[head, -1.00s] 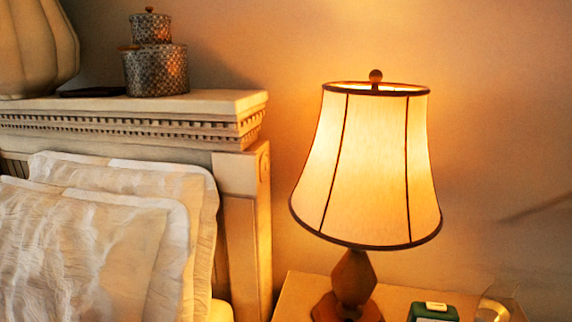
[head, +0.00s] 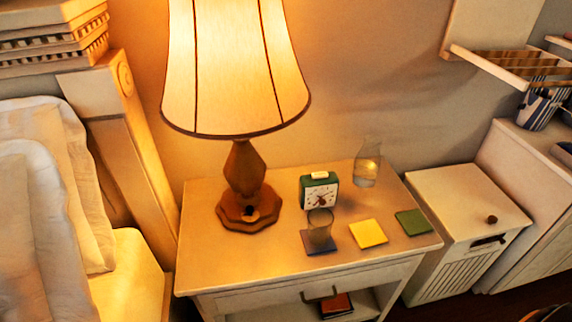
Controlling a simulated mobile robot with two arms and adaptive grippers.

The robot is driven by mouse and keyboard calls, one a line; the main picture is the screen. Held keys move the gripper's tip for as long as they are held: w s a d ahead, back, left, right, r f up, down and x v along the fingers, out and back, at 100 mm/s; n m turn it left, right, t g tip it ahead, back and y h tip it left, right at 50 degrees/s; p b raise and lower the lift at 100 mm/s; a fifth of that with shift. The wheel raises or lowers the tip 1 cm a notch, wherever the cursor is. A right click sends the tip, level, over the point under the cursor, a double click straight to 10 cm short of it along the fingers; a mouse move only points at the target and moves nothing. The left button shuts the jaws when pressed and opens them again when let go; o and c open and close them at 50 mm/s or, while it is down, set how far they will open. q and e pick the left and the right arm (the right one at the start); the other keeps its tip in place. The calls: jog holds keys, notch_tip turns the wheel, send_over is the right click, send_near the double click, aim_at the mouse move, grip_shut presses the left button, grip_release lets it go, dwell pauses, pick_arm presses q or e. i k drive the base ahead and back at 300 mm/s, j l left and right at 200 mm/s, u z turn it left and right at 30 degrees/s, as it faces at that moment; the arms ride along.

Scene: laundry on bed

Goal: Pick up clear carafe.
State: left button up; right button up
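The clear carafe (head: 367,164) stands upright near the back right of the wooden nightstand (head: 210,262) in the head view. It is see-through, with a narrow neck and what looks like some water low in it. It stands behind and to the right of a green alarm clock, apart from it.
A lit lamp (head: 243,190) stands at the nightstand's left. The alarm clock (head: 319,190), a glass (head: 320,227) on a blue coaster (head: 317,246), a yellow coaster (head: 368,233) and a green coaster (head: 412,222) lie in front of the carafe. A white bin (head: 460,205) stands right.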

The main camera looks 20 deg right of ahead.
aim_at(367, 161)
jog(key=l+z, duration=0.15)
jog(key=z, duration=0.7)
jog(key=l, duration=0.15)
